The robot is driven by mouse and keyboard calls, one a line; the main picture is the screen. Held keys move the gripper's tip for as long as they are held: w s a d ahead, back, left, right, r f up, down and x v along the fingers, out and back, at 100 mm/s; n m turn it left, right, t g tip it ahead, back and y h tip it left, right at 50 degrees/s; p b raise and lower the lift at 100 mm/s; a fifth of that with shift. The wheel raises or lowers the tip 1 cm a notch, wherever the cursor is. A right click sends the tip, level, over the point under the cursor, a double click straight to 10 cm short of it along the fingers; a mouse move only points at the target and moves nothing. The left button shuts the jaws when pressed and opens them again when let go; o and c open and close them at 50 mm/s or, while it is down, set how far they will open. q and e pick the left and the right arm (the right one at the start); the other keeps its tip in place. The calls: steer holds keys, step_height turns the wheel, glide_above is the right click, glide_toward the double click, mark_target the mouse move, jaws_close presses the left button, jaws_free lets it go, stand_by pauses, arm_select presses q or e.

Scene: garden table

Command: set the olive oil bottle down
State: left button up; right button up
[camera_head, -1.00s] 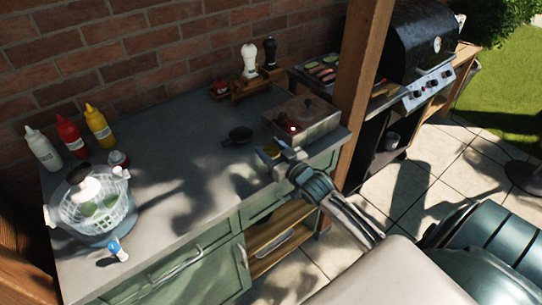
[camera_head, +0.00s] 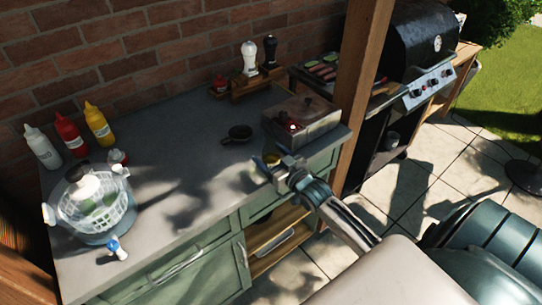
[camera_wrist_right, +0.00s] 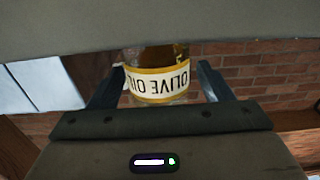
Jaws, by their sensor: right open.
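The olive oil bottle (camera_head: 271,158) is near the front edge of the grey countertop (camera_head: 180,195), left of the metal box. In the right wrist view the bottle (camera_wrist_right: 160,85) appears upside down, with a cream and gold label, and its base meets the grey surface. My right gripper (camera_head: 273,166) is at the bottle, coming in from the front. Its open fingers (camera_wrist_right: 158,82) stand on either side of the bottle. The bottle's upper part is cut off in the wrist view. My left gripper is not in view.
A metal box (camera_head: 301,122) stands just behind the bottle, and a small dark pan (camera_head: 238,134) lies to its left. A salad spinner (camera_head: 95,203) and squeeze bottles (camera_head: 70,135) are at the left. A wooden post (camera_head: 358,80) rises at the right. The middle counter is mostly clear.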

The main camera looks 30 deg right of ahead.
steer(key=shift+s+r+p, duration=0.1)
steer(key=shift+r+p, duration=0.1)
steer(key=shift+p, duration=0.25)
steer(key=s+p, duration=0.4)
steer(key=p, duration=0.1)
steer(key=s+p, duration=0.2)
steer(key=p, duration=0.1)
steer(key=shift+d+r, duration=0.2)
steer(key=shift+d, duration=0.05)
glide_toward(277, 160)
steer(key=shift+w+f, duration=0.2)
steer(key=shift+w, duration=0.25)
